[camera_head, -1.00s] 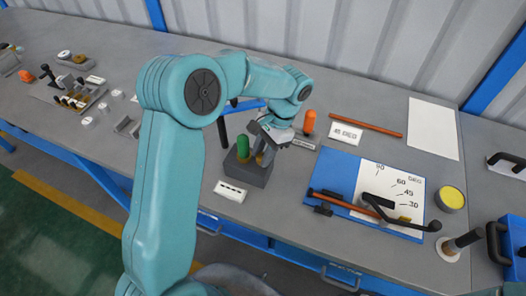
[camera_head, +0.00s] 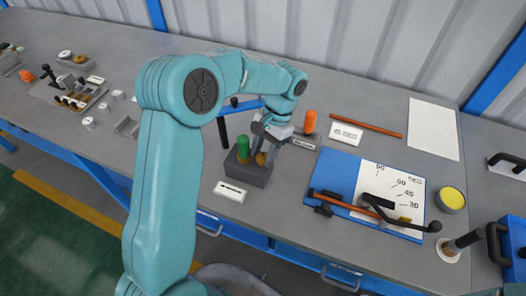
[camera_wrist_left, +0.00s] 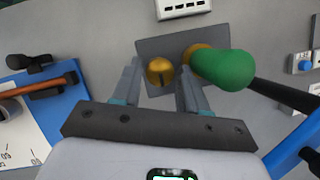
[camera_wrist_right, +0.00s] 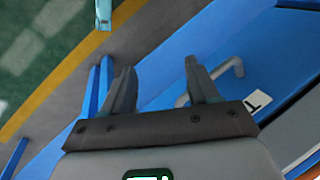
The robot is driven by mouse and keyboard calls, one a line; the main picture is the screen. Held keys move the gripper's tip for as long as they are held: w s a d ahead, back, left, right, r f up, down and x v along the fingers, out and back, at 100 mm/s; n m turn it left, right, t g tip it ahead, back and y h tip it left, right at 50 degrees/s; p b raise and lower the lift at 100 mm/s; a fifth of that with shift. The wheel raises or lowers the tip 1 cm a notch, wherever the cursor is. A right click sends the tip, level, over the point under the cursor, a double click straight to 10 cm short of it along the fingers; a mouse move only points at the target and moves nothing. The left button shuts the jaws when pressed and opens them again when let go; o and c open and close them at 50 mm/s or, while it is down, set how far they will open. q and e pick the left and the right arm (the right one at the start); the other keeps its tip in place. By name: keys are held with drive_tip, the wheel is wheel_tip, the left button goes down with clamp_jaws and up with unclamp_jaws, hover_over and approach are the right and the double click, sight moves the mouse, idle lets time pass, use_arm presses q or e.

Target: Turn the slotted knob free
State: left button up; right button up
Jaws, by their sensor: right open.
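A brass slotted knob (camera_wrist_left: 160,71) sits on a dark grey block (camera_wrist_left: 146,47); its slot shows as a dark line in the left wrist view. A second brass piece with a green handle (camera_wrist_left: 222,69) stands on the same block to the right. The block also shows in the head view (camera_head: 247,172), under my left gripper (camera_head: 263,152). In the left wrist view my left gripper (camera_wrist_left: 160,72) is open, its fingers on either side of the slotted knob; contact cannot be made out. My right gripper (camera_wrist_right: 158,72) is open and empty, away from the block.
A white label (camera_head: 230,191) lies in front of the block. An orange-topped piece (camera_head: 309,122) stands behind it. To the right is a blue board (camera_head: 336,171) with an angle scale and a dark lever. A tray of small parts (camera_head: 78,97) lies far left.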

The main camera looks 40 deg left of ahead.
use_arm(q)
drive_tip(key=shift+o, duration=0.6)
drive_tip(key=shift+s+f, duration=0.1)
